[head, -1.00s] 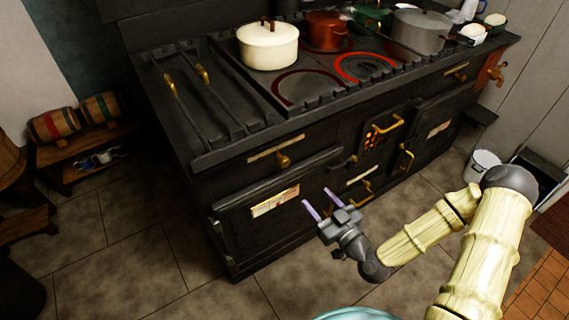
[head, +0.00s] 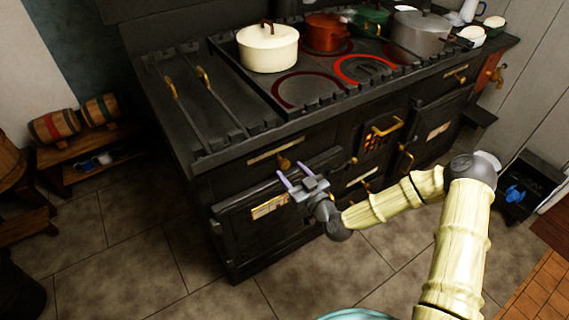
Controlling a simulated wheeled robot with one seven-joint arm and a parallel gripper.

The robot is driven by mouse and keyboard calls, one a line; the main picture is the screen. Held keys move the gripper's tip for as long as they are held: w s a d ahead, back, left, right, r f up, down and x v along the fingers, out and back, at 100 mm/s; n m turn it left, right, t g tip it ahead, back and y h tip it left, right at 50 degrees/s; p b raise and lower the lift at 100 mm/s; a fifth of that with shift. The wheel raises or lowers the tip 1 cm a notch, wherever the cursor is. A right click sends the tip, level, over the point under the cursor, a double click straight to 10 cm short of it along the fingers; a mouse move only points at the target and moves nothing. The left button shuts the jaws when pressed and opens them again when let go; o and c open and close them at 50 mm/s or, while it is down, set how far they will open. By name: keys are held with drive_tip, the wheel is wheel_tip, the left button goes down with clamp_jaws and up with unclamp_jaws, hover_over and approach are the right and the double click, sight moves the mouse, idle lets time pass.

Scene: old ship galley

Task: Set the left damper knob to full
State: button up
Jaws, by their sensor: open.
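The left damper knob (head: 284,163) is a small brass knob on the upper front of the black stove (head: 225,190), below a pale label plate (head: 276,151). My gripper (head: 290,172) is open and empty, its two pale purple fingers pointing at the stove front. In the picture the fingertips lie on either side of the knob's lower part. I cannot tell whether they touch it or are still short of it. The knob's setting is too small to read. A similar brass knob (head: 460,78) sits at the right end of the stove front.
Just below the knob is an oven door with a rail and a label (head: 269,207). A cream pot (head: 268,48), a copper pot (head: 325,32) and a grey pot (head: 420,34) stand on the stovetop. The tiled floor (head: 130,270) in front at left is clear.

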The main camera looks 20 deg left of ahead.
sight(286, 166)
drive_tip(key=shift+x, duration=2.25)
clamp_jaws()
